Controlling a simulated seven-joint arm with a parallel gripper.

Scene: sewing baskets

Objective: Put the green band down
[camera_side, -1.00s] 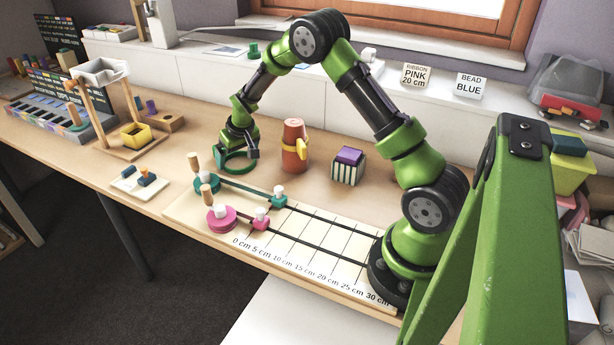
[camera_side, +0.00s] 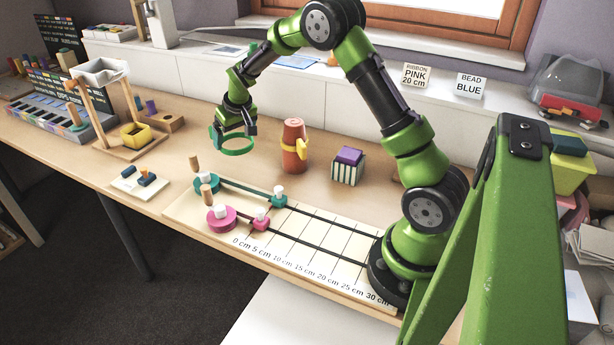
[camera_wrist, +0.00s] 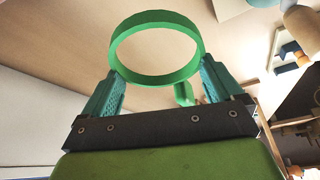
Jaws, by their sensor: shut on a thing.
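The green band (camera_side: 235,152) is a thin closed ring. My gripper (camera_side: 234,133) is shut on it and holds it above the wooden table, left of the brown cylinder. In the wrist view the green band (camera_wrist: 155,81) shows as a round hoop between the two teal fingers of my gripper (camera_wrist: 160,75). Open air shows beneath the band in the side view. A small green curved piece (camera_wrist: 183,94) shows behind the band in the wrist view; I cannot tell what it is.
The brown cylinder (camera_side: 293,134) with a yellow band (camera_side: 302,148) stands to the right. The ruler board (camera_side: 300,230) with teal and pink spools lies in front. The table left of the cylinder is clear.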

